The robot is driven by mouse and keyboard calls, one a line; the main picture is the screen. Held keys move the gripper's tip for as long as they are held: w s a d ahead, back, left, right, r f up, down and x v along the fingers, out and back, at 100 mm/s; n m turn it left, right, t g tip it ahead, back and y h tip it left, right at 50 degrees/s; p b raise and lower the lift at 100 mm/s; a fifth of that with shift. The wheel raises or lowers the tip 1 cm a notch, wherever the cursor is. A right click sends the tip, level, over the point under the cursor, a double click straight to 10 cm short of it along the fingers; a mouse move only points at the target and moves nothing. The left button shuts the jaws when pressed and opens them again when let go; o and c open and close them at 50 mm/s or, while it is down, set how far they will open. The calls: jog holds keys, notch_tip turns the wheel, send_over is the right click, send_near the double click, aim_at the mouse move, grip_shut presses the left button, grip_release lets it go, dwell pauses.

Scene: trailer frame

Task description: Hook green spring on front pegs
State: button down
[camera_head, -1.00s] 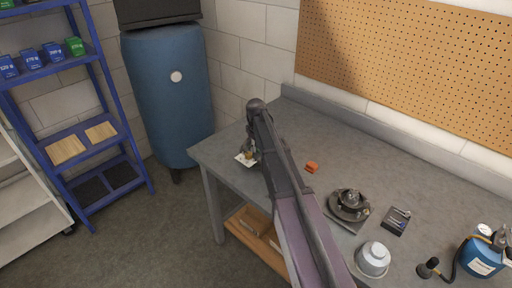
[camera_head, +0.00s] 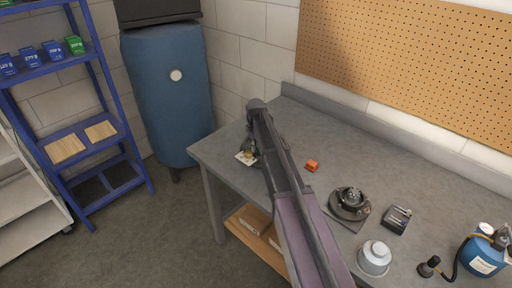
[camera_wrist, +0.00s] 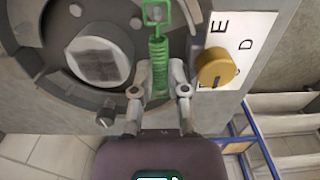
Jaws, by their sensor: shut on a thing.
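The green spring (camera_wrist: 158,52) is upright in the wrist view, its coils running down between the fingers of my gripper (camera_wrist: 158,88). My gripper is shut on its lower end. The spring's rectangular green end loop (camera_wrist: 145,18) frames a small grey peg (camera_wrist: 156,14) at the top; I cannot tell whether it is seated on it. In the head view my arm hides the spring and fingers.
A brass knob (camera_wrist: 213,67) on a white lettered card (camera_wrist: 245,35) is close right of my fingers. On the grey bench (camera_head: 330,130) are an orange block (camera_head: 312,165), a dark round part (camera_head: 349,203), a small tray (camera_head: 397,220), a white cup (camera_head: 374,258) and a blue canister (camera_head: 483,257).

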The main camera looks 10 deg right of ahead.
jog(key=shift+f+b, duration=0.5)
jog(key=shift+f, duration=0.05)
dwell(1.8)
dwell(0.3)
jog(key=c, duration=0.6)
grip_release()
jog(key=shift+c, duration=1.4)
jog(key=shift+r, duration=0.1)
jog(key=shift+r+p, duration=3.45)
jog(key=shift+p, duration=0.1)
